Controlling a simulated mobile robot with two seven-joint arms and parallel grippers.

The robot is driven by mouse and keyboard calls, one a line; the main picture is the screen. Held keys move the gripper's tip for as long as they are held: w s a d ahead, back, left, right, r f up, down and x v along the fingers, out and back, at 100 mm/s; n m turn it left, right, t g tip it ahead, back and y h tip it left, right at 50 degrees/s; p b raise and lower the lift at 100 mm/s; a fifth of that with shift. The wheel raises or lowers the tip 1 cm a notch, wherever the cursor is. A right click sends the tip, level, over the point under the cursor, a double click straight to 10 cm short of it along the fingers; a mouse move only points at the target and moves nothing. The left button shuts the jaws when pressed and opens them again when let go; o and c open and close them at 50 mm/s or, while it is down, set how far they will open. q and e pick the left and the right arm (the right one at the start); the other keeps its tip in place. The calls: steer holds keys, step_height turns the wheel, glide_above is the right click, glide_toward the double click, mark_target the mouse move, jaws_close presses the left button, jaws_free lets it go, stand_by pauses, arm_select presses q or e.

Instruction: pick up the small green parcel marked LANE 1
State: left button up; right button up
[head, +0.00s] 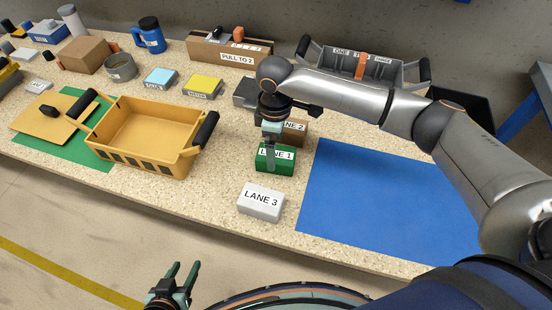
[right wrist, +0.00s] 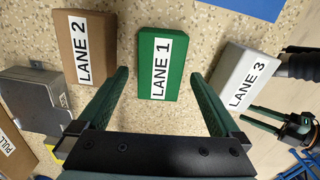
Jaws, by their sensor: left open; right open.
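The small green parcel marked LANE 1 (head: 275,165) stands on the speckled counter between the brown LANE 2 parcel (head: 294,130) and the white LANE 3 parcel (head: 261,201). My right gripper (head: 270,160) is over the green parcel, pointing down, and covers part of its label in the head view. In the right wrist view the green parcel (right wrist: 160,62) lies centred beyond the open fingers, which show no contact with it. My left gripper (head: 185,268) is open and empty, low in front of the counter; it also shows in the right wrist view (right wrist: 262,119).
A blue mat (head: 375,200) lies clear to the right. A yellow crate (head: 145,135) stands at left, partly on a green mat (head: 50,143). A grey crate (head: 340,62) and a cardboard box marked PULL TO 2 (head: 228,50) stand at the back.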

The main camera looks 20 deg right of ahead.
step_height(320, 180, down, 4)
steer(key=shift+d+f, duration=0.1)
steer(key=shift+c, duration=0.4)
steer(key=c, duration=1.4)
